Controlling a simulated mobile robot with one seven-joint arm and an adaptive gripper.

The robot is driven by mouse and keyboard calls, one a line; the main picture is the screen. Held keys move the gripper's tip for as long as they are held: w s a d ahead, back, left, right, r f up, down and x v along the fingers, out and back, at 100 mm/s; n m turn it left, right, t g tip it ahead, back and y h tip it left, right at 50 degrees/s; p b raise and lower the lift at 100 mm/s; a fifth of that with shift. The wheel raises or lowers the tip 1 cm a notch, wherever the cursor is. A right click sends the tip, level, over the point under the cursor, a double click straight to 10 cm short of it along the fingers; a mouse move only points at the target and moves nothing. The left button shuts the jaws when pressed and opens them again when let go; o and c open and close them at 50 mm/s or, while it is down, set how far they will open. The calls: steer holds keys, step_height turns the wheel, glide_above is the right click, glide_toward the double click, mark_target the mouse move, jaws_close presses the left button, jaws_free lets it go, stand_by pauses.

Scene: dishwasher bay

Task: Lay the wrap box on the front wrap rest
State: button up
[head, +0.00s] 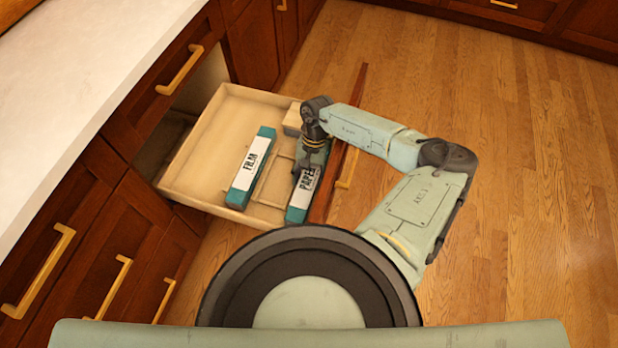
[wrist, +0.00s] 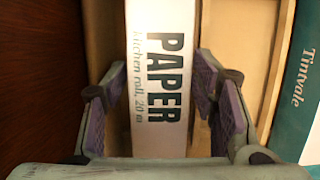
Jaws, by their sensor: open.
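A white and teal box marked PAPER (head: 300,196) lies in the open drawer, close beside its front panel. In the wrist view the PAPER box (wrist: 158,40) runs lengthwise between the fingers of my gripper (wrist: 163,95). The fingers are open, one on each side of the box, with a gap visible on the right. My gripper and wrist hide the far part of the box in the head view. A second white and teal box, marked FILM (head: 250,166), lies farther back in the drawer. I cannot tell what supports the PAPER box from below.
The pale wooden drawer (head: 202,160) is pulled out under the counter (head: 75,85). Thin wooden strips (head: 274,180) show between the boxes. A small pale block (head: 293,117) sits at the drawer's far end. The wood floor (head: 530,170) to the right is clear.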

steer(key=b+v, duration=0.3)
steer(key=v, duration=0.8)
steer(key=shift+r+b, duration=0.25)
steer(key=shift+b, duration=0.05)
steer(key=shift+w+d, duration=0.1)
steer(key=shift+w, duration=0.05)
